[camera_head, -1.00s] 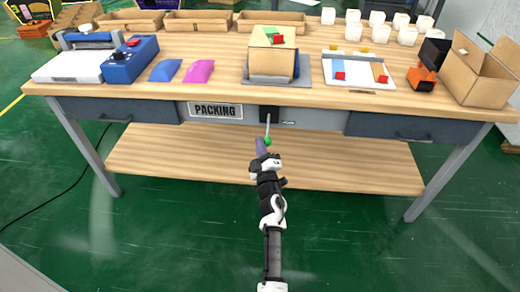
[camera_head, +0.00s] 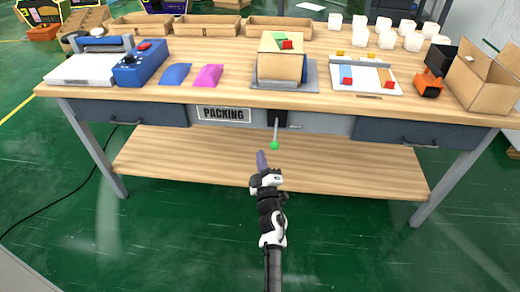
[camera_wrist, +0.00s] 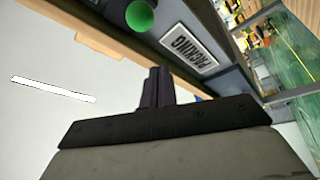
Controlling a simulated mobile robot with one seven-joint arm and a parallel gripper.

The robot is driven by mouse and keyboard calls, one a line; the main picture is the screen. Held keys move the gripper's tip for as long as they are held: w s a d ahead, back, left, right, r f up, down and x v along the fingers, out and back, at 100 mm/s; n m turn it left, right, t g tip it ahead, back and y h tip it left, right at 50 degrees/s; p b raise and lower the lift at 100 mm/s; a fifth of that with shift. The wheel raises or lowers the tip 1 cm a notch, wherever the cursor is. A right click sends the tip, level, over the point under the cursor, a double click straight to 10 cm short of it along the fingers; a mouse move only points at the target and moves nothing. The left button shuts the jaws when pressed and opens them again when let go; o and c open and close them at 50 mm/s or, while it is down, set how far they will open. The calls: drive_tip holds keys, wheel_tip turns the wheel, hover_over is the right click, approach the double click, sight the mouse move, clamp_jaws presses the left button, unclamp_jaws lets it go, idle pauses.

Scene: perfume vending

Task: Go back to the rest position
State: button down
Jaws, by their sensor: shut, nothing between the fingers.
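My gripper (camera_head: 261,158) is in front of the packing table (camera_head: 210,98), below the level of its top and over the lower shelf in the picture. In the wrist view the fingers (camera_wrist: 156,84) are together with nothing between them. A lever with a green knob (camera_head: 274,146) hangs under the table's front edge, just above and right of my fingertips in the head view. The green knob (camera_wrist: 140,16) also shows at the top of the wrist view, apart from the fingers.
On the table stand a cardboard box (camera_head: 279,68) on a grey plate, a blue control box (camera_head: 140,62), blue and pink pouches, a white tray (camera_head: 362,82), an open carton (camera_head: 480,80) and several white cubes. The green floor (camera_head: 180,230) before the table is clear.

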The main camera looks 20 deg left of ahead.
drive_tip(key=v, duration=0.5)
drive_tip(key=shift+w+f+b, duration=0.1)
drive_tip(key=shift+f+b, duration=0.05)
drive_tip(key=shift+b, duration=0.15)
